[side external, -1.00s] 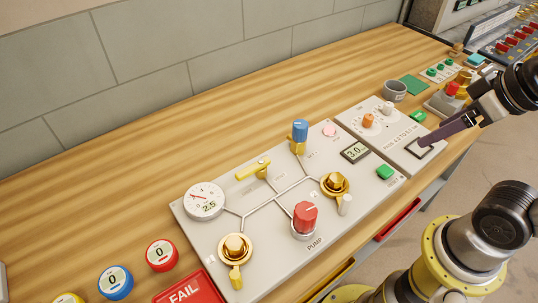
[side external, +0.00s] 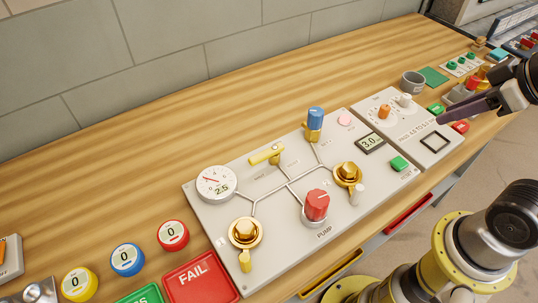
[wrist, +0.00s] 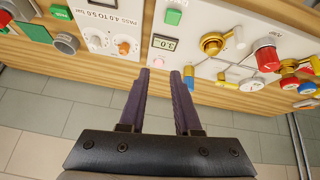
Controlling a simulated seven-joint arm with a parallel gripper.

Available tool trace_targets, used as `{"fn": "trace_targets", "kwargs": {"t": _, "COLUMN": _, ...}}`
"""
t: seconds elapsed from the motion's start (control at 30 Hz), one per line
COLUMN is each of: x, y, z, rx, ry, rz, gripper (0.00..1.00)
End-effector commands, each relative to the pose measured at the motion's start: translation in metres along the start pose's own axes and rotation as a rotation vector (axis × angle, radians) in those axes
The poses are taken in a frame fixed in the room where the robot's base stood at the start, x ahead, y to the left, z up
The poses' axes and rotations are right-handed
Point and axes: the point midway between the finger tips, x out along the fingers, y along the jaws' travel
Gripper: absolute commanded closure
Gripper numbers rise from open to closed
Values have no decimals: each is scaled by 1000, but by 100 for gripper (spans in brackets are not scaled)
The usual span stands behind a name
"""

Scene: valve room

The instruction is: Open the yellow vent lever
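The yellow vent lever (side external: 266,154) is on the grey panel (side external: 275,265), right of the round gauge, its bar lying slanted across its post. It also appears in the wrist view (wrist: 225,85), at the panel's lower edge, beyond and to the right of the fingertips. My gripper (side external: 440,121) is at the right edge of the side view, near the smaller panel and well away from the lever. In the wrist view its two dark fingers (wrist: 166,72) are spread with an empty gap between them. The lever is not touched.
A blue-topped valve (side external: 315,120) stands just right of the lever. A red pump knob (side external: 317,204), two brass valves and a gauge (side external: 216,184) reading 2.5 share the panel. The display (side external: 370,143) reads 3.0. The wooden bench behind the panel is clear.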

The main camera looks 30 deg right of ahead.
Motion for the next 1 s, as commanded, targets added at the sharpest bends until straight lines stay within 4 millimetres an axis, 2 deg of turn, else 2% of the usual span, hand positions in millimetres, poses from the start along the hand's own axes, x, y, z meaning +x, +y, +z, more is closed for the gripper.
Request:
{"fn": "trace_targets", "kwargs": {"t": 0.03, "x": 1, "y": 2, "z": -12, "rx": -54, "ry": 38, "rz": 9, "gripper": 79}}
{"fn": "trace_targets", "kwargs": {"t": 0.13, "x": 10, "y": -4, "z": -41, "rx": -226, "ry": 102, "rz": 3, "gripper": 97}}
{"fn": "trace_targets", "kwargs": {"t": 0.23, "x": 23, "y": -23, "z": -69, "rx": -416, "ry": 161, "rz": -24, "gripper": 100}}
{"fn": "trace_targets", "kwargs": {"t": 0.37, "x": 43, "y": -60, "z": -96, "rx": -653, "ry": 220, "rz": -77, "gripper": 100}}
{"fn": "trace_targets", "kwargs": {"t": 0.47, "x": 58, "y": -99, "z": -108, "rx": -827, "ry": 258, "rz": -132, "gripper": 100}}
{"fn": "trace_targets", "kwargs": {"t": 0.57, "x": 71, "y": -140, "z": -110, "rx": -971, "ry": 281, "rz": -192, "gripper": 100}}
{"fn": "trace_targets", "kwargs": {"t": 0.7, "x": 84, "y": -185, "z": -97, "rx": -1099, "ry": 275, "rz": -271, "gripper": 100}}
{"fn": "trace_targets", "kwargs": {"t": 0.83, "x": 91, "y": -210, "z": -80, "rx": -1165, "ry": 247, "rz": -321, "gripper": 100}}
{"fn": "trace_targets", "kwargs": {"t": 1.0, "x": 91, "y": -221, "z": -72, "rx": -1198, "ry": 240, "rz": -345, "gripper": 100}}
